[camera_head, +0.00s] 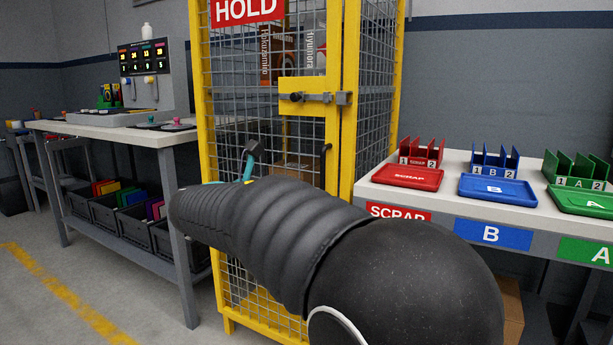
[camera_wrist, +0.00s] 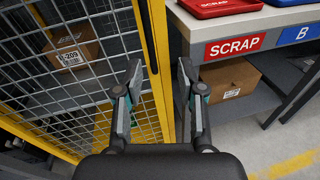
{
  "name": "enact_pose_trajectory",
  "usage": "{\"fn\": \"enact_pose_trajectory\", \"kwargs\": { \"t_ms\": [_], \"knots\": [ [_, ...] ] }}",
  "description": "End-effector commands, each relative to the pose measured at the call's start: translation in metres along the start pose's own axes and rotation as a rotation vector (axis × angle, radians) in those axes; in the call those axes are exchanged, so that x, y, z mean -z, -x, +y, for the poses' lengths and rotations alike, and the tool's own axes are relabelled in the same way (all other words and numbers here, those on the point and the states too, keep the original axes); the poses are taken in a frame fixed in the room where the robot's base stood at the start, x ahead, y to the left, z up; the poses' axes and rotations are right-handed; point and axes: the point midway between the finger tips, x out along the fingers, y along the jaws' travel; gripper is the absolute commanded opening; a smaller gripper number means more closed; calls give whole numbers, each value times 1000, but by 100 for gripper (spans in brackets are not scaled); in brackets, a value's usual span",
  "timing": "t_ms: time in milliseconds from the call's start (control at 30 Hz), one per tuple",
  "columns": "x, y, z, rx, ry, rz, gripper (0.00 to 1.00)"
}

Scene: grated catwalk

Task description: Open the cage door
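The cage (camera_head: 203,110) is a yellow frame with grey wire mesh and a red HOLD sign (camera_head: 247,9). Its front door (camera_head: 235,75) looks shut against the yellow corner post (camera_head: 350,110). A yellow latch plate (camera_head: 308,104) carries a dark bolt knob and grey blocks at the door's right edge. A black handle (camera_head: 325,160) sits below it. In the wrist view the yellow post (camera_wrist: 156,50) shows beyond and between the fingers of my gripper (camera_wrist: 160,75), which are apart with nothing between them. In the head view my arm hides most of the gripper and the lower door.
A table with SCRAP, B and A signs (camera_head: 492,234) stands right of the cage, bearing trays and racks. A carton (camera_wrist: 229,80) lies beneath it. Another carton (camera_wrist: 72,50) is inside the cage. A workbench (camera_head: 120,132) with bins below stands left.

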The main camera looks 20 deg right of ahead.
Motion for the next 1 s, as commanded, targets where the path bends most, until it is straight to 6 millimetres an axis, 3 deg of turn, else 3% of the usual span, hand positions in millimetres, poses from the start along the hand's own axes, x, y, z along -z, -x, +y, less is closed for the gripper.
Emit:
{"fn": "enact_pose_trajectory", "kwargs": {
  "t_ms": [100,267,800,1000],
  "knots": [
    [-5,2,17,-13,64,-61,39],
    [-8,-7,21,-14,82,-81,39],
    [-15,-102,21,-13,80,-77,39],
    [-17,-126,22,-14,79,-77,39]
  ]
}}
